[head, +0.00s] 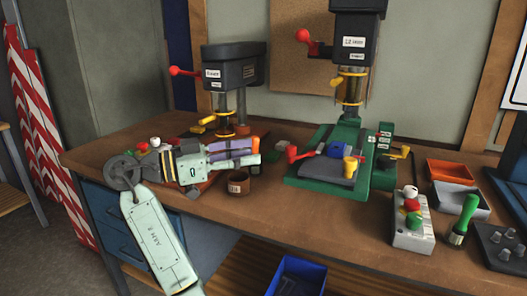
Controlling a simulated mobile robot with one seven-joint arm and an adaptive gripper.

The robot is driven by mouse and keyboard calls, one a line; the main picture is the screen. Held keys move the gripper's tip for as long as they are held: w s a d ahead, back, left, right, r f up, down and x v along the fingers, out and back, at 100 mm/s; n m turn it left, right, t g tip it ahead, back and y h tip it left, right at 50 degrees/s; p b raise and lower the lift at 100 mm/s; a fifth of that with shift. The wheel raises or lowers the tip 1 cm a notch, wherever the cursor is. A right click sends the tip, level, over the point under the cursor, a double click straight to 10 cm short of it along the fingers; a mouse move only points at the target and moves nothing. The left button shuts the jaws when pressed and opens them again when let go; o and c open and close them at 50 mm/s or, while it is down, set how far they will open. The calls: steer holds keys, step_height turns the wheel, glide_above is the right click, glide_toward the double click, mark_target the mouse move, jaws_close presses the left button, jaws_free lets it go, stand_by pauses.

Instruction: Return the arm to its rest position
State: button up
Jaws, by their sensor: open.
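My arm, pale green, rises from the bottom left to a dark round joint and then folds to the right across the left part of the workbench (310,212). My gripper (254,151) is at the right end of the folded arm, small in the view, with an orange tip and a purple part beside it. It is open, and I see nothing held in it. It shows in front of the base of the smaller drill press (232,75), above and behind a brown cup (238,184). The exact gap to these is hard to tell.
A green-based drill press (352,70) with a blue vise block (339,149) stands mid-bench. A button box (413,222), a green-handled tool (464,218) and an orange bin (457,173) are at right. A blue bin (297,276) sits below. Striped boards (50,150) lean at left.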

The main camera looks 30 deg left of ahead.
steer(key=shift+s+a, duration=0.3)
steer(key=shift+s, duration=0.05)
stand_by(0.3)
